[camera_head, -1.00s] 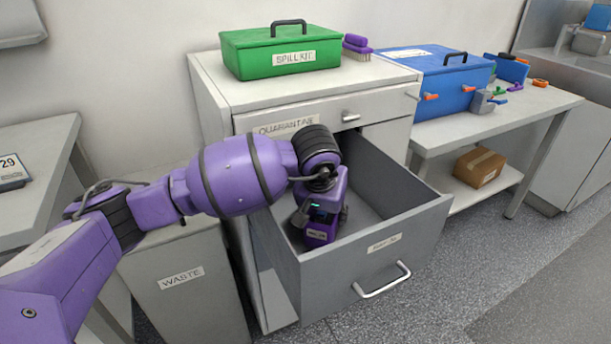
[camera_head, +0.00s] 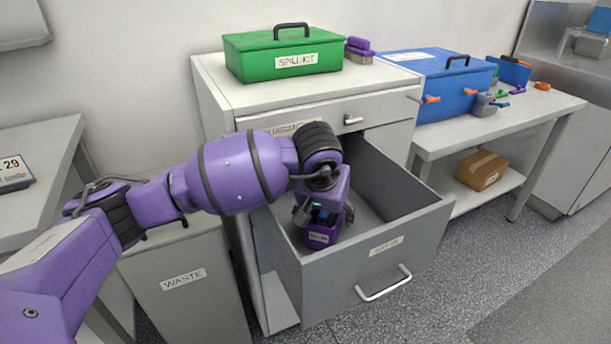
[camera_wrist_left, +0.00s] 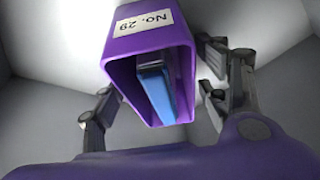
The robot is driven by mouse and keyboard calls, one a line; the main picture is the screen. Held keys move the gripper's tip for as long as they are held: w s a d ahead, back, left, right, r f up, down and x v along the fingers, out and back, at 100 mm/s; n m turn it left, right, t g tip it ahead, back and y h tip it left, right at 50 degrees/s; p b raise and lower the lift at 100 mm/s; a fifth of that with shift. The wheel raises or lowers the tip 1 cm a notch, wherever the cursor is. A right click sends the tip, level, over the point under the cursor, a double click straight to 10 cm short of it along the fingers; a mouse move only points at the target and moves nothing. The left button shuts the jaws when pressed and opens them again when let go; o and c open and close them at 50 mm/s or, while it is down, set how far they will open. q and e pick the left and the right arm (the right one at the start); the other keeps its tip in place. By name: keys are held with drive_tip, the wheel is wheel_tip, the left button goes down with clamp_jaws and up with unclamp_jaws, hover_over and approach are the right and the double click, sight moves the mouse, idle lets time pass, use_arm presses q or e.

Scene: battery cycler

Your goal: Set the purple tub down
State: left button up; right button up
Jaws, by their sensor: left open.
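The purple tub (camera_head: 322,237) is inside the open grey drawer (camera_head: 425,225), near its front left corner. In the left wrist view the tub (camera_wrist_left: 190,28) carries a "No. 29" label, and a blue item (camera_wrist_left: 158,92) sits in it. My left gripper (camera_head: 318,214) is over the tub inside the drawer. Its fingers (camera_wrist_left: 155,105) are open, spread on either side of the tub with gaps visible. The tub's base is hidden, so its contact with the drawer floor cannot be seen. My right gripper is not in view.
The drawer walls stand close around my gripper; free drawer floor shows to the right. A green spill kit (camera_head: 283,54) and a purple brush (camera_head: 358,50) are on the cabinet (camera_head: 215,85). A waste bin (camera_head: 185,285) stands left. A blue box (camera_head: 445,85) is on the right bench (camera_head: 500,120).

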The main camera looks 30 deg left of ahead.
use_arm(q)
drive_tip(key=p+v, duration=0.1)
drive_tip(key=v, duration=0.9)
drive_tip(key=shift+s+r, duration=0.15)
drive_tip(key=shift+r, duration=0.3)
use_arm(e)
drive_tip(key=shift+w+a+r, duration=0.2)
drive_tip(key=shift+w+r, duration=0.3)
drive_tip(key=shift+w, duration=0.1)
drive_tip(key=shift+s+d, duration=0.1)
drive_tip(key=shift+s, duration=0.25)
